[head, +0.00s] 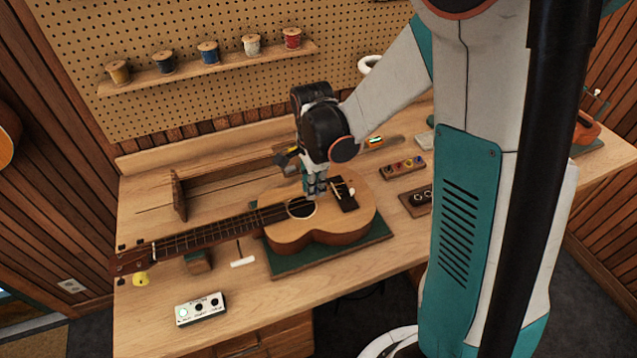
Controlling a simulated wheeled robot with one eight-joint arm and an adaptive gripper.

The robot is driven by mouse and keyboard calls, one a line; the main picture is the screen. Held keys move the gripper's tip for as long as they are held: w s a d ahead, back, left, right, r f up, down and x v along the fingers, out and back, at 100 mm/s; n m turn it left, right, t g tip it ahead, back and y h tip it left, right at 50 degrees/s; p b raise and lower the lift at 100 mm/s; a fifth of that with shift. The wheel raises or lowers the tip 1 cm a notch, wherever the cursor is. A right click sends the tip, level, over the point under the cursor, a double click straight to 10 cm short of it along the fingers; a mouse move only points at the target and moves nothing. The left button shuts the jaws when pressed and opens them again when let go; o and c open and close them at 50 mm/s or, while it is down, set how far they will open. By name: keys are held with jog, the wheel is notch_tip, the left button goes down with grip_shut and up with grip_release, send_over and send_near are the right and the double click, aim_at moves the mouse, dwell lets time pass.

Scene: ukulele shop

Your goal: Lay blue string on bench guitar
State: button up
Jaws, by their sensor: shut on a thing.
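The bench guitar (318,232) lies face up on a dark green mat (290,267), its neck (210,235) pointing left. Its sound hole (301,208) and dark bridge (343,197) show, with a small white piece by the bridge. My gripper (315,193) points down over the guitar's top, between the sound hole and the bridge. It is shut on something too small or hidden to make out. I cannot tell whether it touches the guitar. I cannot pick out a blue string; thin strings rest at a wooden rack (179,196) behind the neck.
Colored spools, one blue (208,52), stand on a pegboard shelf (215,66). A neck block (197,262), a white-handled tool (243,262) and a small pedal-like box (201,309) lie in front. Small trays (403,166) sit right of the guitar.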

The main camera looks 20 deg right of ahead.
jog(key=b, duration=0.4)
send_over(314, 212)
jog(key=shift+f, duration=3.1)
jog(key=shift+b, duration=0.3)
jog(key=o, duration=0.8)
jog(key=shift+o, duration=0.2)
jog(key=shift+o, duration=1.4)
jog(key=shift+r, duration=0.15)
jog(key=shift+r+p, duration=2.25)
jog(key=shift+r, duration=1.2)
